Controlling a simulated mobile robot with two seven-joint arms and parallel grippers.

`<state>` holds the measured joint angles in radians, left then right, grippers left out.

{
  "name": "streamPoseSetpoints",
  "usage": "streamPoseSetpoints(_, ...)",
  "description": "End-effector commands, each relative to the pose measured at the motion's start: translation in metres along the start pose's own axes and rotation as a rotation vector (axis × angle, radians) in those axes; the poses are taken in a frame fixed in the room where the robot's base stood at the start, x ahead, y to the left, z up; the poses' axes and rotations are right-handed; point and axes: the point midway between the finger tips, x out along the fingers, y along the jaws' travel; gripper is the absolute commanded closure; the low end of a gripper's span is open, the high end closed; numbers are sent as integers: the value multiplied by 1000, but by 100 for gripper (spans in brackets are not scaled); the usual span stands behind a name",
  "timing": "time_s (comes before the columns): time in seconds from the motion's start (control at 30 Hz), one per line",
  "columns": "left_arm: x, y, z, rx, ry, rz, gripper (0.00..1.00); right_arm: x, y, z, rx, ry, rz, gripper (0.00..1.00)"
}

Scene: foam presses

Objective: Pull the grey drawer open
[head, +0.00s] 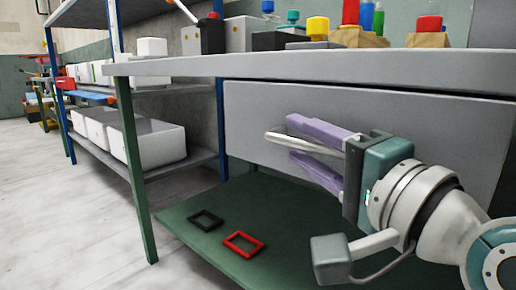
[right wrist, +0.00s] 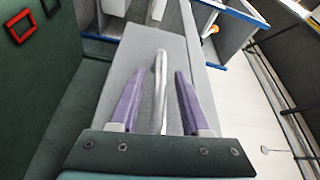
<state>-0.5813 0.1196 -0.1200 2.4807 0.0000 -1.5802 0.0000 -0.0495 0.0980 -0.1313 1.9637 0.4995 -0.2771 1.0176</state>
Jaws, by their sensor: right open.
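The grey drawer (head: 445,140) is a wide flat front under the workbench top, and it looks shut. Its pale bar handle (head: 280,139) shows near the left part of the front. My right gripper (head: 294,140) is open, with its two purple fingers above and below the handle. In the right wrist view the handle (right wrist: 160,85) runs between the open fingers (right wrist: 156,88), apart from both, with the drawer front (right wrist: 120,75) behind. My left gripper is in neither view.
The workbench top (head: 190,68) carries several colourful items above the drawer. A green lower shelf (head: 185,230) holds a black frame (head: 206,219) and a red frame (head: 244,244). A shelf rack with white boxes (head: 150,142) stands at left. The floor at left is clear.

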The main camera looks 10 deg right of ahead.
Motion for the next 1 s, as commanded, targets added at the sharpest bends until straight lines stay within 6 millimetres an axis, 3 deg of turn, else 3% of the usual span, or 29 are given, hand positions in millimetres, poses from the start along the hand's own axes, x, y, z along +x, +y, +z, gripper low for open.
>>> streamPoseSetpoints(0.27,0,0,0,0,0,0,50,1,0,0,0,0,1,54)
streamPoseSetpoints(0.67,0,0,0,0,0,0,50,1,0,0,0,0,1,99)
streamPoseSetpoints(1.0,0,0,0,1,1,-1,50,1,0,0,0,0,1,100)
